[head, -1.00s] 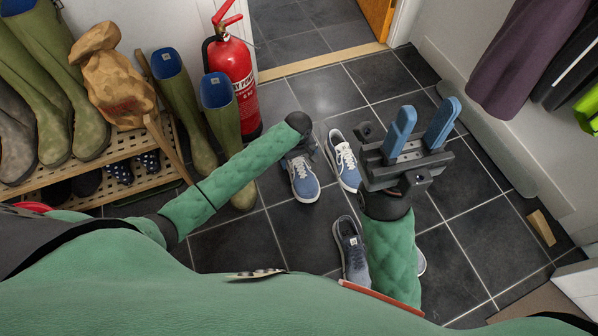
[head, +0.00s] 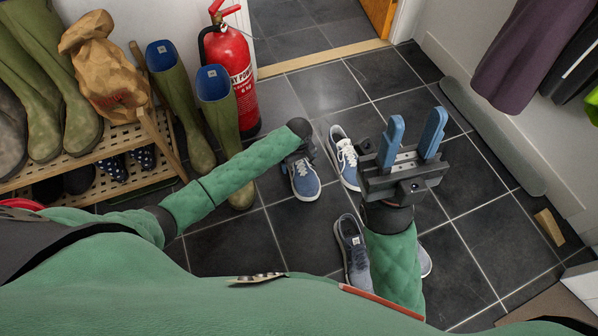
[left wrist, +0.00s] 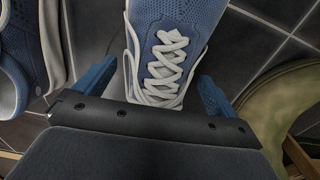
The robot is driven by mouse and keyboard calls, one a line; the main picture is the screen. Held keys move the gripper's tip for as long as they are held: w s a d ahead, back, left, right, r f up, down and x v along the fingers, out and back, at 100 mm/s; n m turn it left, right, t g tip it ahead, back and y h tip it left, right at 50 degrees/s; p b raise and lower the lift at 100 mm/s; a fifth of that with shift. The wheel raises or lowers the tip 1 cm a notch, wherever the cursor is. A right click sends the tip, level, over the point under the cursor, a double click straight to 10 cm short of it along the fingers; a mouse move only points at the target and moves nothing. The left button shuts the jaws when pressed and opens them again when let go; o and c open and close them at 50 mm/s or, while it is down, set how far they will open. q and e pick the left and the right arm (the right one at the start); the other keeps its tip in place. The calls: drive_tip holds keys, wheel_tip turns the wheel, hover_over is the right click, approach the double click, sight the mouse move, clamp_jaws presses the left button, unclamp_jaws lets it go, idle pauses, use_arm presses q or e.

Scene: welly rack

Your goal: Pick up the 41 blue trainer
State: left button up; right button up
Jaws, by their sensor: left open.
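A blue trainer (head: 305,185) with white laces and a pale sole stands on the dark tiles, toe toward me. My left gripper (head: 300,150) is over its rear part in the head view. In the left wrist view the open fingers (left wrist: 154,88) stand either side of the laced blue trainer (left wrist: 172,55); the gripper body hides the part nearest it, and I cannot tell whether they touch it. No size number is readable. My right gripper (head: 412,140) is open and empty, its blue fingers pointing away from me.
A navy trainer (head: 345,158) stands just right of the blue one. A grey-blue shoe (head: 352,248) is nearer me; another (head: 426,262) is mostly behind my right arm. Green wellies (head: 218,110), a fire extinguisher (head: 230,75) and a wooden rack (head: 95,155) are left.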

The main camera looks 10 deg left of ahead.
use_arm(q)
drive_tip(key=shift+f, duration=0.2)
drive_tip(key=c, duration=1.2)
drive_tip(key=shift+r, duration=0.1)
